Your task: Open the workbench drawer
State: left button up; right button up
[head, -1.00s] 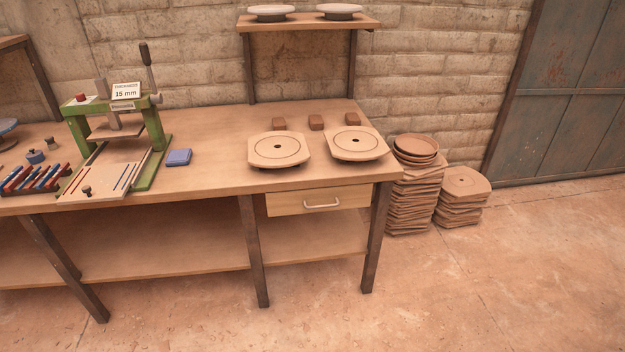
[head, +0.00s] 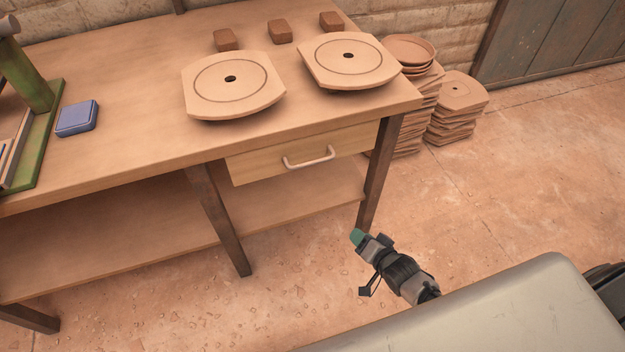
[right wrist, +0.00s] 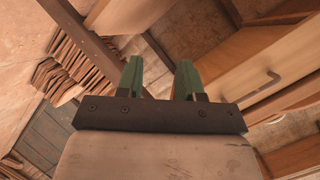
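The workbench drawer (head: 270,162) is shut under the right end of the bench top, with a pale bar handle (head: 309,158) on its front. The drawer front also shows at the right of the right wrist view, with its handle (right wrist: 262,88). My right gripper (head: 357,237) is in front of and below the drawer, to the right of the handle and apart from it. In the right wrist view its two green fingers (right wrist: 157,78) stand apart with nothing between them. My left gripper is not in any view.
The workbench (head: 130,140) carries two round-marked plates (head: 232,86), several small brown blocks and a blue block (head: 77,118). A dark bench leg (head: 379,175) stands right of the drawer. Stacked tiles (head: 456,108) are on the floor beyond. The floor before the bench is open.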

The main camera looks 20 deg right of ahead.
jog(key=w+a+r+m+t+y+b, duration=0.25)
jog(key=w+r+b, duration=0.2)
jog(key=r, duration=0.35)
jog(key=m+t+y+b, duration=0.2)
jog(key=t+y, duration=0.1)
send_near(313, 161)
pick_arm(q)
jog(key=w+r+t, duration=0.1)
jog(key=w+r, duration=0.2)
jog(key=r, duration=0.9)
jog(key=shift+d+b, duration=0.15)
jog(key=shift+b, duration=0.2)
pick_arm(e)
jog(key=shift+f+x, duration=0.15)
jog(key=shift+x, duration=2.3)
jog(key=shift+f+x, duration=0.2)
jog(key=shift+x, duration=2.25)
jog(key=shift+a, duration=0.1)
grip_shut()
